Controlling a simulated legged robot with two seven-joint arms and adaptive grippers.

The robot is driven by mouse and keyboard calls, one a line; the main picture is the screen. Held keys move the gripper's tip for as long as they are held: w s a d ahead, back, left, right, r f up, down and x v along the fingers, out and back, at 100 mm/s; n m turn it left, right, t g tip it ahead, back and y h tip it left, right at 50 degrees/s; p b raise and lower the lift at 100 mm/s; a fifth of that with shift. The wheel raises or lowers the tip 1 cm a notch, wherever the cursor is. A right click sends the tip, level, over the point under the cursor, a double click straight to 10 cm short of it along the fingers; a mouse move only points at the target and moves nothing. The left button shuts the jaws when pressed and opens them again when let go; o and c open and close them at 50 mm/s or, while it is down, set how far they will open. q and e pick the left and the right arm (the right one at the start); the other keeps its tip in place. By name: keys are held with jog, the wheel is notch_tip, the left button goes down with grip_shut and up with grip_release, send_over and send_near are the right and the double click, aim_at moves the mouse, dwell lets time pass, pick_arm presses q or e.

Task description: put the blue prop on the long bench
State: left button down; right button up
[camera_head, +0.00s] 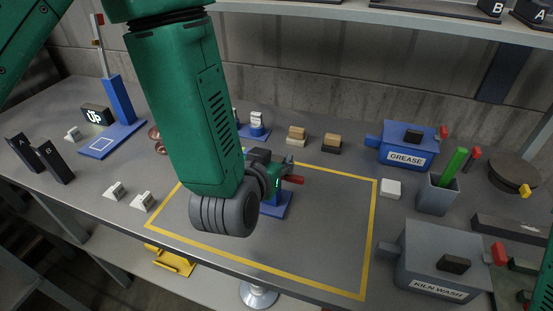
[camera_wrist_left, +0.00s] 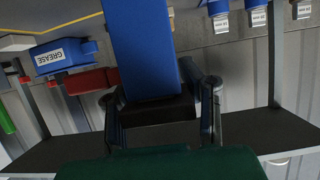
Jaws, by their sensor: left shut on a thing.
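My left gripper (camera_head: 268,180) is over the yellow-outlined area of the long grey bench (camera_head: 330,245). It is shut on the blue prop (camera_head: 279,207), whose blue lower part shows just below and behind the gripper. A red bar sticks out to the right there. In the left wrist view, the fingers close around a black part of the blue prop (camera_wrist_left: 140,45), and its blue body extends away from them. My arm hides much of the prop in the head view. I cannot tell whether its underside touches the bench. My right gripper is not in view.
The blue GREASE box (camera_head: 405,150), grey KILN WASH box (camera_head: 440,262) and grey cup (camera_head: 438,195) stand on the right. A blue stand (camera_head: 112,138) and black blocks (camera_head: 52,162) are on the left. The outlined area has free room right of the gripper.

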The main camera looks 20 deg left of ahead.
pick_arm(q)
jog(key=shift+a, duration=0.6)
jog(key=c, duration=1)
grip_release()
jog(key=shift+s+a, duration=0.1)
jog(key=shift+a, duration=0.1)
jog(key=shift+c, duration=0.2)
jog(key=shift+d+r, duration=0.1)
jog(key=shift+d, duration=0.5)
jog(key=shift+s+d+r, duration=0.1)
jog(key=shift+s+d, duration=0.05)
jog(key=shift+s, duration=0.05)
jog(key=a+p+v, duration=0.1)
jog(key=p+v, duration=0.9)
jog(key=v, duration=0.1)
jog(key=shift+s, duration=0.25)
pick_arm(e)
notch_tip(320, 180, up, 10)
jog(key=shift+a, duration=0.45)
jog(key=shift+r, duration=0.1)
pick_arm(q)
jog(key=shift+d, duration=0.2)
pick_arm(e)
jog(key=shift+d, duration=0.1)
